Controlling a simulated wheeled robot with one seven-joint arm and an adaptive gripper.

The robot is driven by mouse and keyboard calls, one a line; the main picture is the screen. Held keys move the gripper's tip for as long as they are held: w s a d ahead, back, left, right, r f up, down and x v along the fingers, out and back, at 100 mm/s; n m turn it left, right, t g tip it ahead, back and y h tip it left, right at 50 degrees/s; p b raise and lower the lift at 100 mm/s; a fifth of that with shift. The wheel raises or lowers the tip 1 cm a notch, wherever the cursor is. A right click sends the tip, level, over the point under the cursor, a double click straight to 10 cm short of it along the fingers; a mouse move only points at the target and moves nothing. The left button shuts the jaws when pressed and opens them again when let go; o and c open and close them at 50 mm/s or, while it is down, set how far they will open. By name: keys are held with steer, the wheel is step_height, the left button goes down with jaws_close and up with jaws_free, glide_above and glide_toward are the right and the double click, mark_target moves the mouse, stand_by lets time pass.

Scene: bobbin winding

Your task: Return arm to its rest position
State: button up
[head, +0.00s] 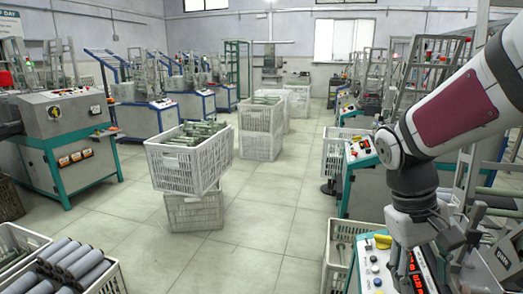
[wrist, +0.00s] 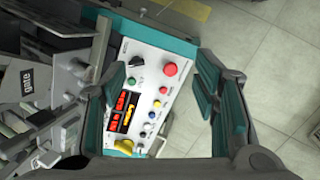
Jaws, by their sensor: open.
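My gripper (wrist: 162,88) is open in the wrist view, with its two dark teal-padded fingers apart and nothing between them. Behind the gap is a winding machine's control panel (wrist: 143,62) with a red mushroom button, small coloured buttons, lit red displays and a yellow knob. In the head view my white and maroon arm reaches in from the right and bends down over the machines there. My gripper is partly hidden among machine parts in that view, so its fingertips are hard to make out.
White crates hold grey-green bobbins mid-floor (head: 185,178) and farther back (head: 262,135). Dark cylinders fill a crate (head: 112,280) at lower left. A grey and teal machine (head: 65,115) stands on the left. The tiled aisle (head: 270,220) between has free floor.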

steer(key=s+a+r+m+t+y, duration=0.15)
steer(key=s+a, duration=0.25)
steer(key=s, duration=0.5)
steer(key=s+a+r+n+t+y, duration=0.1)
steer(key=s+a+r+t+y, duration=0.2)
steer(key=s, duration=0.5)
step_height(320, 180, up, 17)
steer(key=a+t+h+p, duration=0.1)
steer(key=t+p, duration=0.1)
steer(key=p, duration=1.4)
steer(key=shift+s+a, duration=0.2)
steer(key=shift+s, duration=0.05)
steer(key=shift+d+r, duration=0.1)
